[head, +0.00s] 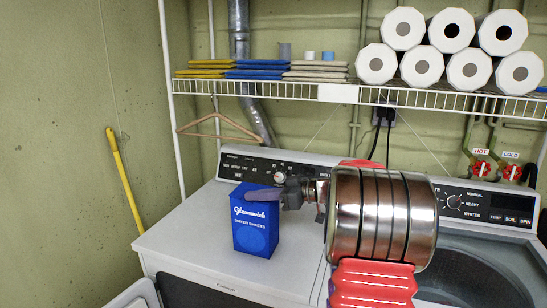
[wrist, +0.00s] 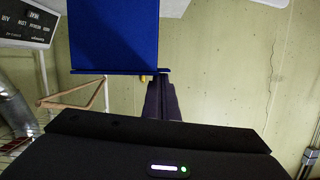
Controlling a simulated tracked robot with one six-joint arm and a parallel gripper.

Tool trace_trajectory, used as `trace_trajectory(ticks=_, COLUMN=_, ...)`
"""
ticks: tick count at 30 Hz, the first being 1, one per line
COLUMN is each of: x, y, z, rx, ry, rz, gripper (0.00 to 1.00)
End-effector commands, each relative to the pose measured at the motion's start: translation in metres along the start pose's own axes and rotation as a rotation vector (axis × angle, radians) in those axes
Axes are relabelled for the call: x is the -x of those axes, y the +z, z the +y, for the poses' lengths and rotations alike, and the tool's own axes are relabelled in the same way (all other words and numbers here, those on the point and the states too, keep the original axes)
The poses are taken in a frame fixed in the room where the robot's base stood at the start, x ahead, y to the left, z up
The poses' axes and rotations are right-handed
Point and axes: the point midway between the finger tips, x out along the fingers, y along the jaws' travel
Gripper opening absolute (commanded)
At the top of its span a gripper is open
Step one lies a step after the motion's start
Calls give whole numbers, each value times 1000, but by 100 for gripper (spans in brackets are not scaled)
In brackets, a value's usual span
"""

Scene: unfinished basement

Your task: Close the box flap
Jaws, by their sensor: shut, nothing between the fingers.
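A blue dryer-sheets box (head: 256,232) stands upright on the white dryer top, left of my arm in the head view. My gripper (head: 252,194) is shut and empty. It reaches in from the right, with its fingers lying across the top edge of the box. In the upside-down wrist view, the box (wrist: 114,35) fills the upper part. A thin dark blue strip, apparently the flap seen edge-on (wrist: 115,71), runs along its top. The dark fingers (wrist: 160,82) reach to the strip's end; contact is unclear. The flap's exact angle cannot be told.
The dryer top (head: 205,240) is clear around the box. The control panel (head: 270,170) stands behind it. A wire shelf (head: 280,89) with cloths and paper rolls hangs above, with a hanger (head: 218,127) below it. A washer opening (head: 465,280) lies right.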

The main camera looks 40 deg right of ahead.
Motion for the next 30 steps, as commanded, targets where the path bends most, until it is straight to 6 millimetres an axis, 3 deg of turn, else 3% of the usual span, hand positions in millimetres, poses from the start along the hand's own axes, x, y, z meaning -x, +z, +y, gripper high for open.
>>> trace_trajectory(ticks=17, x=2, y=2, z=1, rx=-5, ry=4, rz=-3, gripper=0)
trace_trajectory(ticks=23, x=6, y=-16, z=-2, rx=-2, ry=3, rz=-1, gripper=0)
trace_trajectory(ticks=27, x=10, y=-39, z=-5, rx=2, ry=2, rz=0, gripper=0)
trace_trajectory(ticks=30, x=30, y=-36, z=-3, rx=-3, ry=7, rz=-1, gripper=0)
